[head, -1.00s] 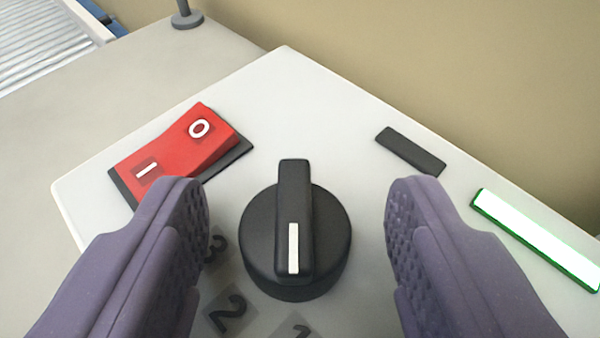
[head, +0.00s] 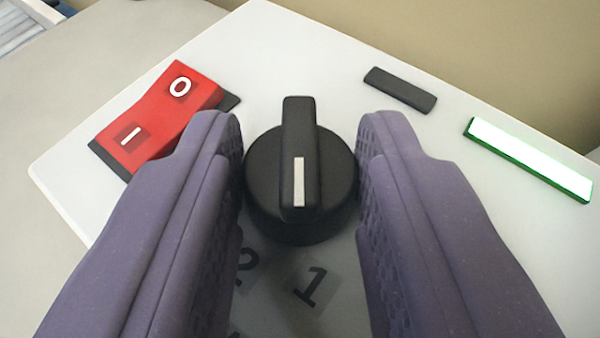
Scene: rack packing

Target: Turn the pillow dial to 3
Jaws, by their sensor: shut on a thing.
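The dial (head: 262,180) is a round black knob with a raised grip bar and a white pointer line. The line points toward the bottom of the picture, between the label 2 (head: 246,268) and the label 1 (head: 310,287). The 2 is partly covered by my left finger, and the 3 is hidden. My gripper (head: 300,165) has its two purple textured fingers on either side of the dial. It is shut on the round body of the dial.
A red rocker switch (head: 160,115) marked 0 and I sits left of the dial on the white panel (head: 300,50). A black bar (head: 400,89) and a lit green-edged strip (head: 530,159) lie to the right. A beige wall stands behind.

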